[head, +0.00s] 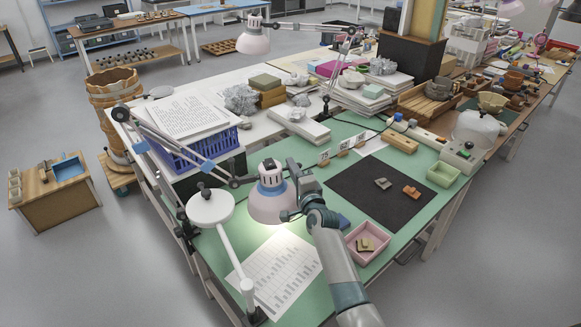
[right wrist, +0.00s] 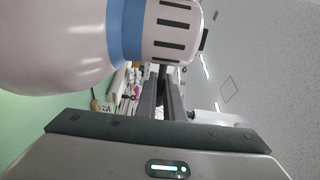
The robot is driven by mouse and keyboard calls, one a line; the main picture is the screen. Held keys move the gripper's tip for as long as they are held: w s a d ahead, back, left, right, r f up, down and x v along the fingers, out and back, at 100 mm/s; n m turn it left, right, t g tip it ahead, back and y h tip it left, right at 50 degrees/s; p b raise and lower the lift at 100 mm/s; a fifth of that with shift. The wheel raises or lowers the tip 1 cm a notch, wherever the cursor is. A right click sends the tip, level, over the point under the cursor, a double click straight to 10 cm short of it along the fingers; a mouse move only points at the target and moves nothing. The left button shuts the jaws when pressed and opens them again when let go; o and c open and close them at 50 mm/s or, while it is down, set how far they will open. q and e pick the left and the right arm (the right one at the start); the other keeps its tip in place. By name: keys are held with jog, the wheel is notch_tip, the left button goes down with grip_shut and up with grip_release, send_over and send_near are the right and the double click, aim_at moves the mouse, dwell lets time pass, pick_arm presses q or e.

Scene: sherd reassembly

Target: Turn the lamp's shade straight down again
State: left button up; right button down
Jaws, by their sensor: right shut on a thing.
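The desk lamp's shade (head: 271,205) is pinkish white with a blue band and a slotted cap, and hangs from a jointed arm over the green table. Its opening faces mostly downward, and light falls on the chart sheet (head: 279,272) below; I cannot tell any small tilt. My right gripper (head: 293,190) is at the shade's right side, shut on part of the lamp. In the right wrist view the shade (right wrist: 55,40) fills the upper left, and the gripper's fingers (right wrist: 161,88) reach to the slotted cap's end; the exact grip point is hidden. My left gripper is not in view.
A white round-headed lamp (head: 210,207) stands close on the left. A blue crate (head: 208,146) with papers is behind. A dark mat (head: 380,190) with sherds and a pink tray (head: 367,243) lie to the right. A switch box (head: 462,156) is farther right.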

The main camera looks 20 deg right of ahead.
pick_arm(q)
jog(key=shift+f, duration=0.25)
pick_arm(e)
jog(key=shift+f+m, duration=0.3)
jog(key=shift+f, duration=0.15)
jog(key=c, duration=1.9)
grip_release()
jog(key=shift+d, duration=0.1)
jog(key=shift+o, duration=0.2)
jog(key=shift+s, duration=0.1)
jog(key=shift+s, duration=0.5)
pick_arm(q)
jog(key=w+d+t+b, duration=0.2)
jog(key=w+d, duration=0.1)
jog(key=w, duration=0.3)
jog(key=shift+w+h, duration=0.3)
pick_arm(e)
jog(key=s, duration=1.6)
jog(key=shift+a+f, duration=0.2)
jog(key=shift+f, duration=0.05)
